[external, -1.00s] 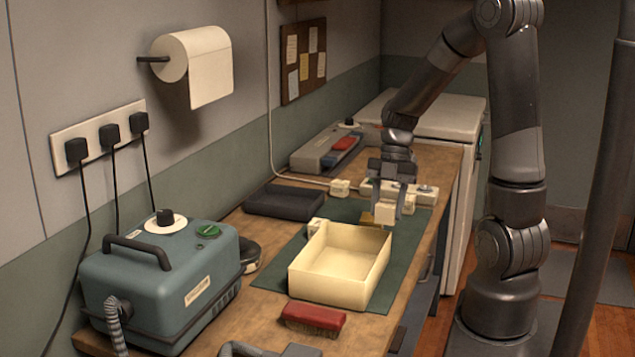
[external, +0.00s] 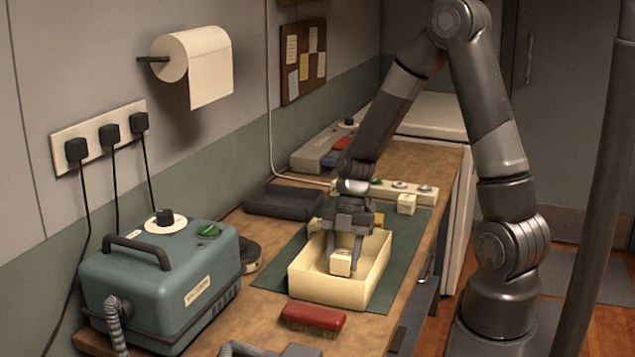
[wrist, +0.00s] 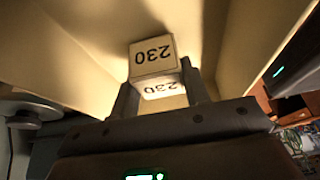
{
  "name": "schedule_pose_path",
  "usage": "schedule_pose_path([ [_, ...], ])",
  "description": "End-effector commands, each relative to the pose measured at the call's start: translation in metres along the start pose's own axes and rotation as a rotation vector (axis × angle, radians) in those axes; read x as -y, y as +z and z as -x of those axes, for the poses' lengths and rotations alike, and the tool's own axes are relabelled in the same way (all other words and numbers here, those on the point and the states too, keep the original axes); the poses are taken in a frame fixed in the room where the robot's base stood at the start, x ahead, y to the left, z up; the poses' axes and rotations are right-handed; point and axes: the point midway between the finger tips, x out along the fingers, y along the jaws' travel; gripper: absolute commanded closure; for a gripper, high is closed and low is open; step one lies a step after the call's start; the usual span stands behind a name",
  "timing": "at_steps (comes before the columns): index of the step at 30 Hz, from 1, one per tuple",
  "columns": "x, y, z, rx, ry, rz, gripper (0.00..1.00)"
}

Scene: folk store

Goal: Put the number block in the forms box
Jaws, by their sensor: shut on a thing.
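The number block (external: 341,263) is a small cream cube. In the wrist view the number block (wrist: 152,55) shows "230" on two faces. My gripper (external: 343,250) points down and is shut on it, with one finger on each side. The forms box (external: 322,293) is a cream, open-topped box on the green mat. The block and fingertips are within the box's outline, and cream walls surround them in the wrist view. I cannot tell whether the block touches the box floor.
Another cream cube (external: 407,204) stands at the back of the green mat (external: 405,248). A red brush (external: 313,318) lies in front of the box. A dark tray (external: 284,203) is behind left, and a blue-grey machine (external: 160,285) stands at the left. A power strip (external: 385,189) lies behind.

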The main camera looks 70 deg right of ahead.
Motion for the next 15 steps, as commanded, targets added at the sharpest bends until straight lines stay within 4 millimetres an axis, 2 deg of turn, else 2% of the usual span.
schedule_pose_path([
  [3, 0.0004, 0.0033, -0.0084, -0.001, -0.001, 0.000, 0.80],
  [14, 0.0003, 0.0047, -0.0111, 0.000, 0.000, 0.000, 0.80],
  [15, 0.0003, 0.0051, -0.0118, 0.000, 0.000, 0.000, 0.57],
])
